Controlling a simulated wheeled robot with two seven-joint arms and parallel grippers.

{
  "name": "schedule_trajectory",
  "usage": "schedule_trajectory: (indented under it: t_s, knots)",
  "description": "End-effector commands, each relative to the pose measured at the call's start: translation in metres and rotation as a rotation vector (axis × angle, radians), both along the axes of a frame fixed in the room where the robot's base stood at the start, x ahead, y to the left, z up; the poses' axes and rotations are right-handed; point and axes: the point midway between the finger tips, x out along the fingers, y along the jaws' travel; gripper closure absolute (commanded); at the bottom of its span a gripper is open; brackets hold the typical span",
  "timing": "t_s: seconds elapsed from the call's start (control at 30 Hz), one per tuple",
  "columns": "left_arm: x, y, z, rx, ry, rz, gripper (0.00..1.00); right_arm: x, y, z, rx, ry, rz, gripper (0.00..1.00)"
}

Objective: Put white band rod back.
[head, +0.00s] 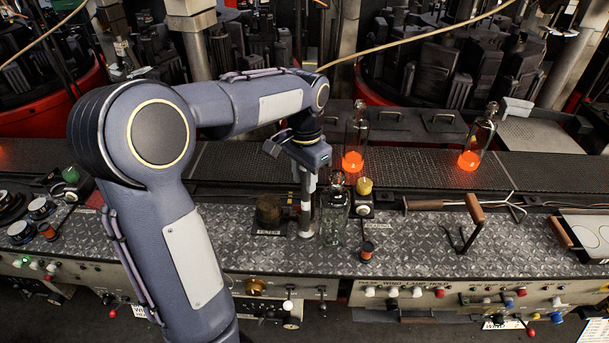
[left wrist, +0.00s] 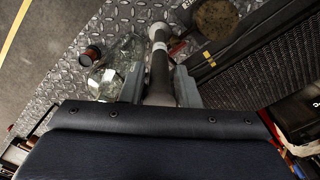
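My left gripper (head: 308,165) points down over the diamond-plate bench. Its fingers (left wrist: 160,88) close around the dark upper part of a rod, which looks gripped between them. The rod (head: 306,205) hangs roughly upright below the gripper, with a pale band (left wrist: 160,46) and a grey lower end. I cannot tell whether its lower end touches the bench. A round brownish pot (head: 268,210) stands just left of the rod in the head view; it also shows in the left wrist view (left wrist: 215,18). My right gripper is not in view.
A clear glass bottle (head: 335,220) stands close right of the rod. A small dark spool (head: 367,251) and a yellow-topped knob (head: 364,187) are near it. Glowing bottles (head: 353,160) (head: 469,160) stand on the conveyor behind.

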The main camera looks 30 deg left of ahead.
Motion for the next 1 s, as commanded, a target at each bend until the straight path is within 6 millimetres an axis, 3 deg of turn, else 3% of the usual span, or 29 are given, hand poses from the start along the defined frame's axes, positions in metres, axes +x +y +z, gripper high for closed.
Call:
schedule_trajectory:
  t_s: [0.13, 0.5, 1.0]
  knots:
    - [0.000, 0.000, 0.001, 0.000, 0.000, 0.000, 0.54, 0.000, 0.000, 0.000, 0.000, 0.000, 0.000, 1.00]
    - [0.000, 0.000, 0.009, 0.001, -0.002, 0.000, 0.54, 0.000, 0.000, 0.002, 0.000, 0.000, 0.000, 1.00]
    - [0.001, 0.000, 0.105, 0.001, -0.004, 0.000, 0.54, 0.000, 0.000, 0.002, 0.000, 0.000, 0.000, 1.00]
